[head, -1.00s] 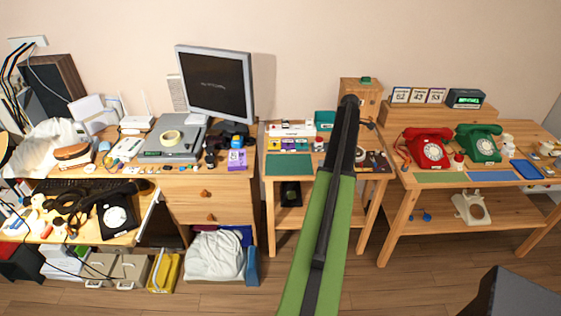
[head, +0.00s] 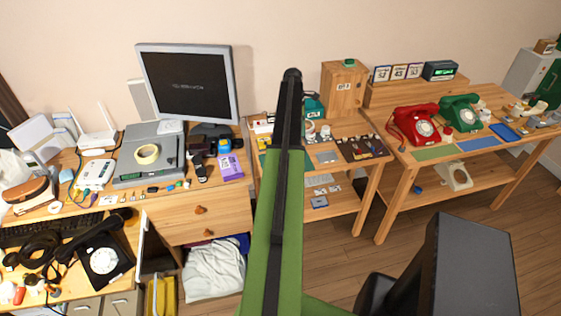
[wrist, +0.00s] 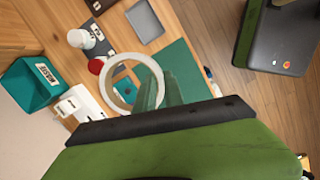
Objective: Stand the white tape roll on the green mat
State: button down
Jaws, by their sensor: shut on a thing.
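The white tape roll (wrist: 105,90) shows in the wrist view as an upright-looking ring seen through its hole. My gripper (wrist: 160,90) is shut on its right side, with the green fingers overlapping the rim. The green mat (wrist: 186,62) lies on the wooden table behind the roll and fingers. I cannot tell the gap between roll and mat.
Near the roll in the wrist view are a teal waste box (wrist: 30,85), a white jar (wrist: 80,39), a red round thing (wrist: 95,66) and a grey tray (wrist: 145,21). A cream tape roll (head: 147,154) lies on the grey machine. Another green mat (head: 433,153) lies on the right table.

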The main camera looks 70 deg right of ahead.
jog(key=s+a+f+n+b, duration=0.2)
jog(key=s+a+f+b, duration=0.2)
jog(key=s+a, duration=0.65)
jog(key=w+d+f+b, duration=0.2)
jog(key=w, duration=0.1)
jog(key=w+d+f+b, duration=0.2)
jog(key=w, duration=0.1)
jog(key=w+d+f+b, duration=0.2)
jog(key=w, duration=0.1)
jog(key=shift+w+f+b, duration=0.3)
jog(key=shift+f, duration=0.1)
jog(key=shift+w+d, duration=0.1)
jog(key=shift+w, duration=0.1)
notch_tip(320, 180, down, 4)
jog(key=b, duration=0.4)
jog(key=shift+f, duration=0.15)
jog(key=shift+r, duration=0.3)
jog(key=shift+f, duration=0.3)
jog(key=c, duration=1.4)
grip_release()
jog(key=shift+r, duration=0.1)
jog(key=shift+c, duration=0.2)
